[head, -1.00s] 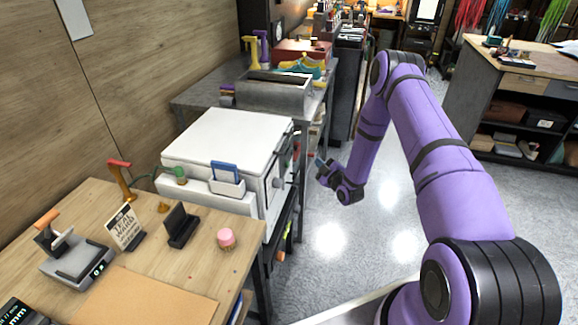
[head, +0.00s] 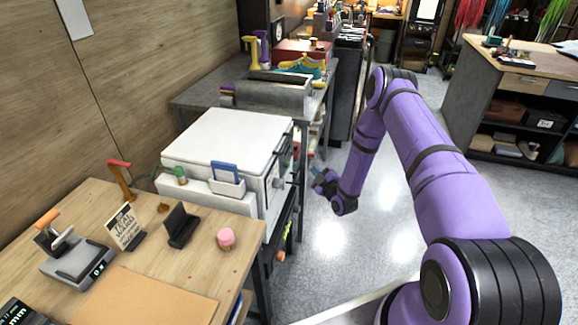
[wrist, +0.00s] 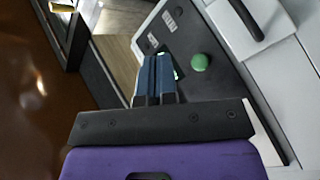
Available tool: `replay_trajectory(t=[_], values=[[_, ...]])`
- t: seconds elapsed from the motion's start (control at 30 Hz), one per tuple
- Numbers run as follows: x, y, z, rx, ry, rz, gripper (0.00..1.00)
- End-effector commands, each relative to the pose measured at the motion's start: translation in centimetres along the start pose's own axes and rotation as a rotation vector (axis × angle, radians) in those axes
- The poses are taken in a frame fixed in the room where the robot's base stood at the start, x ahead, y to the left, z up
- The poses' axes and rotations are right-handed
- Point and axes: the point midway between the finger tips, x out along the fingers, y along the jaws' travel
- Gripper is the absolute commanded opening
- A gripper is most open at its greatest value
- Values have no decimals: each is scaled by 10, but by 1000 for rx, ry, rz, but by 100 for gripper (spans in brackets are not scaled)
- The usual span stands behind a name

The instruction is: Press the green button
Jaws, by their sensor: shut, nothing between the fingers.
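The green button (wrist: 200,62) is a round knob on a dark panel in the wrist view. The panel carries small white labels and another small control beside the button. My gripper (wrist: 157,62) is shut and empty, with its blue fingers to the left of the button in that view. A gap shows between fingers and button, and I cannot tell the depth. In the head view my gripper (head: 317,170) is in front of the white box-shaped machine (head: 228,142), near its right side. The button cannot be made out in the head view.
A dark handle (wrist: 246,18) sticks out near the button in the wrist view. A grey table (head: 190,100) is behind the machine. Floor to the right is clear.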

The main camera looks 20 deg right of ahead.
Motion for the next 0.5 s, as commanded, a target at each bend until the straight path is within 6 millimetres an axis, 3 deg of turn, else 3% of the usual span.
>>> replay_trajectory(t=[0.5], values=[[41, -30, -30, 1, 0, -1, 0]])
